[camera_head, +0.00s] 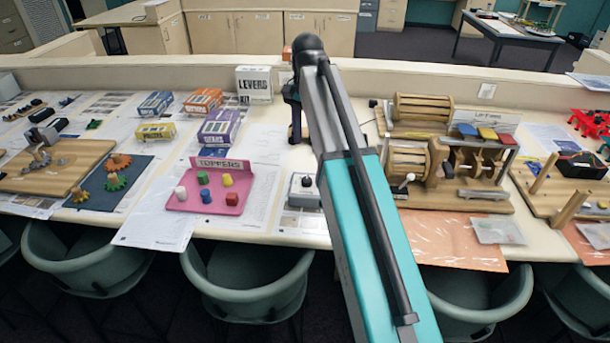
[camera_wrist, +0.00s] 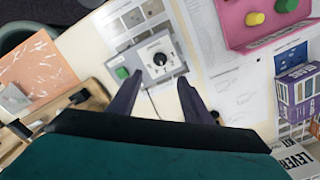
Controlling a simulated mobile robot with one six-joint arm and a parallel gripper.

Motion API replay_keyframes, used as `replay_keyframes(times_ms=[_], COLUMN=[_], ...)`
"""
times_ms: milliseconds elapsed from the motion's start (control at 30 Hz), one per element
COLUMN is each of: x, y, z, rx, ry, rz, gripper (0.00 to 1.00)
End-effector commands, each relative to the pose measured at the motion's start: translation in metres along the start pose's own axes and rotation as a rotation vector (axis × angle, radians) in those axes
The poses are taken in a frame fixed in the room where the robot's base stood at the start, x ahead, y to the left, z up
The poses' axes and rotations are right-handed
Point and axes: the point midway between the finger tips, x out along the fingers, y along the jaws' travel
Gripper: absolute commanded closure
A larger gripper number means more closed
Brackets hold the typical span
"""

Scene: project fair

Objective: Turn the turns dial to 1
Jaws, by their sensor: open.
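The turns dial is a black round knob (camera_wrist: 160,59) with a white pointer mark, on a small grey box (camera_wrist: 175,72) in the wrist view. A green button (camera_wrist: 122,72) sits beside the knob on the same box. In the head view the grey box (camera_head: 305,190) lies on the table, partly hidden by my arm. My gripper (camera_wrist: 159,79) is open and empty, its dark fingers pointing at the box and apart from the knob. Numbers around the knob are too small to read. In the head view my gripper (camera_head: 295,125) is mostly behind the arm.
A pink tray of coloured pegs (camera_head: 212,204) stands left of the box. Wooden lift machines (camera_head: 440,165) stand to the right. The white levers box (camera_head: 254,85) and a purple box (camera_head: 220,127) are behind on the left. Printed sheets lie around the box; chairs line the front edge.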

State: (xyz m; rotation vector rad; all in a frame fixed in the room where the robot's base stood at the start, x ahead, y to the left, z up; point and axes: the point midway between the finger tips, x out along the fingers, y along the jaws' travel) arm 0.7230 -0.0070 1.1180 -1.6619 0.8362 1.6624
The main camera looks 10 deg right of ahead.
Motion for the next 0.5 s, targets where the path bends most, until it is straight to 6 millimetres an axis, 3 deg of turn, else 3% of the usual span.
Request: replay_keyframes(times_ms=[500], x=[0.046], y=[0.000], z=[0.002], rx=[-0.002], ry=[-0.001], rz=[0.001], gripper=[0.55])
